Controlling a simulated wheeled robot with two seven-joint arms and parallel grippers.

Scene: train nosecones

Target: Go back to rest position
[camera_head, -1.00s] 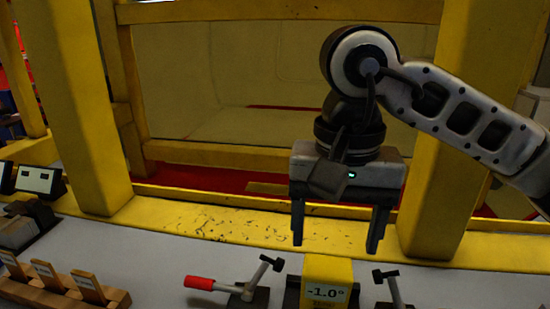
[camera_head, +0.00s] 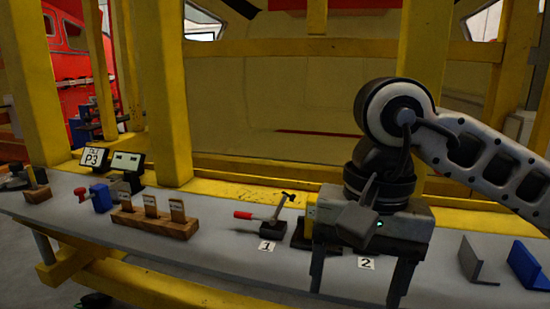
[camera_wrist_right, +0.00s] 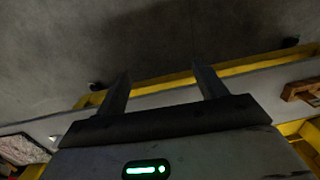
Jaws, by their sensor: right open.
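My right gripper (camera_head: 355,296) is open and empty. It hangs with its two fingers pointing down over the front part of the grey workbench (camera_head: 210,255), right of centre in the head view. Its body hides part of the bench, including some of the yellow block (camera_head: 310,214) behind it. In the right wrist view the gripper (camera_wrist_right: 161,76) shows two spread fingers with nothing between them, the grey floor beyond. My left gripper is not in view.
A clamp with a red handle (camera_head: 243,215) stands by label 1 (camera_head: 267,246); label 2 (camera_head: 366,263) lies beside my gripper. Left are a wooden holder (camera_head: 150,226) and small displays (camera_head: 126,162). Grey (camera_head: 475,265) and blue (camera_head: 526,262) angle pieces stand right. Yellow posts (camera_head: 160,90) rise behind.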

